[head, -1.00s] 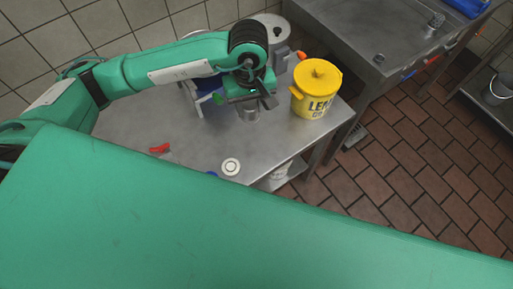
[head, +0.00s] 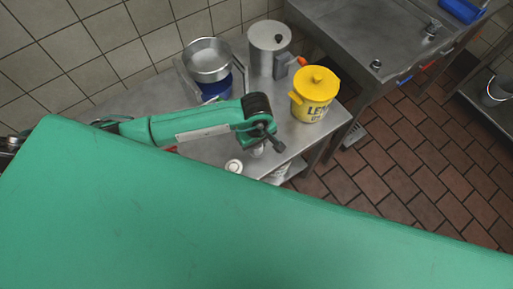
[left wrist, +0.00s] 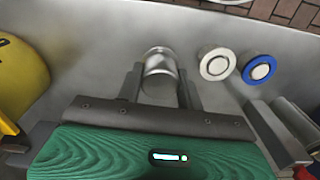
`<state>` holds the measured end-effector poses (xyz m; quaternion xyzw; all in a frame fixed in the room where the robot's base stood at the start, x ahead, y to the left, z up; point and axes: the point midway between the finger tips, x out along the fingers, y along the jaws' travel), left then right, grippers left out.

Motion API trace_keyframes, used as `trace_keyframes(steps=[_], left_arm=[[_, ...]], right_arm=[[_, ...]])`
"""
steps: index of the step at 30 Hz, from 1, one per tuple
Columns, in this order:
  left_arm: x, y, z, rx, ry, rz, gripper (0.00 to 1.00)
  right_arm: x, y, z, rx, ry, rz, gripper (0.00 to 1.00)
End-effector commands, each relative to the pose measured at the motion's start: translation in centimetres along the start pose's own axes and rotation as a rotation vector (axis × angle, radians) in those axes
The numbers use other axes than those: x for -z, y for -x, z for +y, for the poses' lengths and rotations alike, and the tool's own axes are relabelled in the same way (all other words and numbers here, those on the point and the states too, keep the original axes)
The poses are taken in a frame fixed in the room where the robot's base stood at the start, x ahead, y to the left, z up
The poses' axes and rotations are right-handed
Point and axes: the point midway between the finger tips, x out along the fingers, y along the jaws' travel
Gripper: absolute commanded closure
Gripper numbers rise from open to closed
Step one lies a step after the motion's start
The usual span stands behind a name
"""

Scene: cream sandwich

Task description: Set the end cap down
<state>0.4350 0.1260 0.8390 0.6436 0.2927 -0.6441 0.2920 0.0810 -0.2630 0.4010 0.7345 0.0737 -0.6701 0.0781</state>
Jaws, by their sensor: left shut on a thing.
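My left gripper (head: 268,146) is over the near part of the steel table (head: 312,134). In the left wrist view, its two dark fingers (left wrist: 160,88) are shut on a small silver metal cylinder, which I take as the end cap (left wrist: 160,62). The cap shows only in part under the gripper in the head view (head: 258,150). I cannot tell whether it touches the table. A white round disc (left wrist: 217,64) lies just right of it in the wrist view, apart from it, and also shows in the head view (head: 233,166). My right gripper is not in view.
A blue-ringed disc (left wrist: 258,68) lies beside the white one. A yellow lidded bucket (head: 315,95), a steel canister (head: 268,48) and a round metal pan (head: 207,60) above something blue stand farther back. The table's front edge is close to the gripper.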

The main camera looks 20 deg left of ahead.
Motion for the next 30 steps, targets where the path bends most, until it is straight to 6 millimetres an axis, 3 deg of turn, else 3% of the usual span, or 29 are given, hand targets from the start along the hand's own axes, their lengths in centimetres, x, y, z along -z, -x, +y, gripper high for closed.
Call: trace_keyframes(steps=[13, 26, 27, 30], left_arm=[[0.0, -4.9, 0.0, 0.0, 0.002, -0.001, 0.9], [0.1, -5.7, 0.1, -0.002, 0.0, 0.001, 0.9], [0.1, -5.5, 0.1, -0.002, 0.0, 0.001, 0.55], [0.0, -5.5, 0.1, -0.001, 0.0, 0.0, 0.41]], right_arm=[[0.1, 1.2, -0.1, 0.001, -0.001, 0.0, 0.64], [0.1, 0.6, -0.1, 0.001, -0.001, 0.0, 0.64], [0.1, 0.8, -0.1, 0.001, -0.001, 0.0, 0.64], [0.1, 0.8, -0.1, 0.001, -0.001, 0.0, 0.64]])
